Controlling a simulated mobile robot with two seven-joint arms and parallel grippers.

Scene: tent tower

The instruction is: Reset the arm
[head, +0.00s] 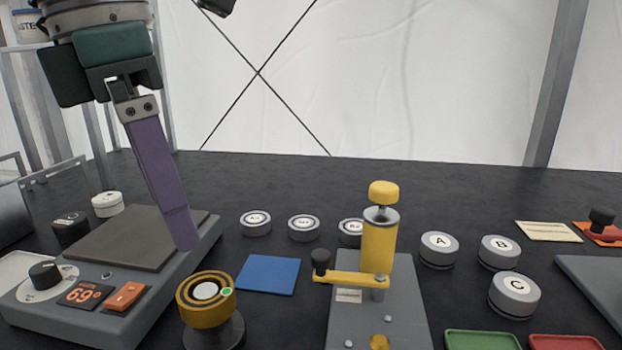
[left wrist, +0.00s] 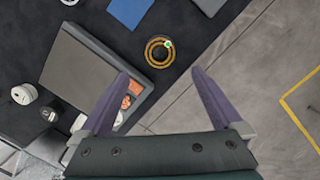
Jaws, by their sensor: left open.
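My left gripper (head: 186,240) comes down from the upper left in the head view, with a purple finger in front of the hot plate device. In the left wrist view the gripper (left wrist: 160,78) shows two purple fingers spread wide apart with nothing between them. The hot plate device (head: 130,235) has a dark flat top, a knob and a display reading 69. It also shows beyond the left finger in the left wrist view (left wrist: 85,72). Whether the finger touches anything is hard to tell, but it looks raised above the table. My right gripper is not in view.
A yellow-ringed round device (head: 206,297) with a green dot stands near the finger. A blue square (head: 268,274) lies beside it. A yellow crank press (head: 379,250) stands at centre right. Lettered round canisters (head: 438,248) stand right of the press. The table's back is clear.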

